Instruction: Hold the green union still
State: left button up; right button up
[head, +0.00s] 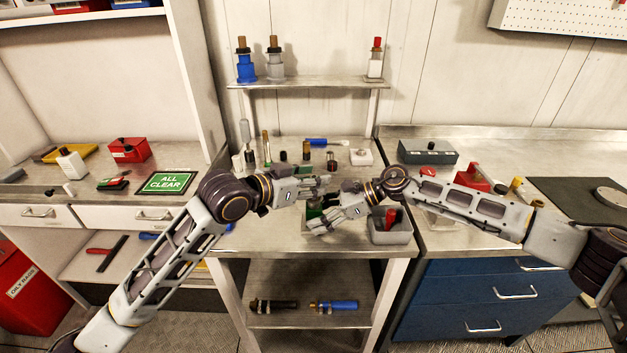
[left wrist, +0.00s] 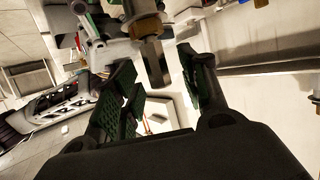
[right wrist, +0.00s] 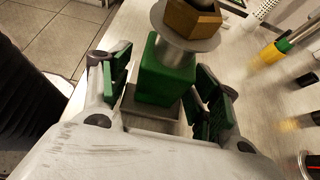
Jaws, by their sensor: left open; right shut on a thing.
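The green union shows in the right wrist view as a green block (right wrist: 166,78) with a grey disc and a brass hex nut (right wrist: 192,18) at its end. My right gripper (right wrist: 158,82) is shut on the green block, one finger on each side. In the head view the right gripper (head: 322,224) is low over the bench and mostly hides the union. My left gripper (head: 324,186) is open just behind it.
A grey bin (head: 391,236) with a red item stands right of the right gripper. An "ALL CLEAR" sign (head: 166,182) lies on the left bench.

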pick_arm(q)
jog(key=v, duration=1.1)
jog(key=shift+f, duration=0.1)
dwell(0.7)
pick_arm(e)
jog(key=o, duration=1.4)
jog(key=shift+c, duration=0.2)
jog(key=shift+d, duration=0.1)
jog(key=shift+v, duration=5.9)
pick_arm(q)
jog(key=shift+s+f, duration=0.1)
pick_arm(e)
jog(key=shift+s, duration=0.1)
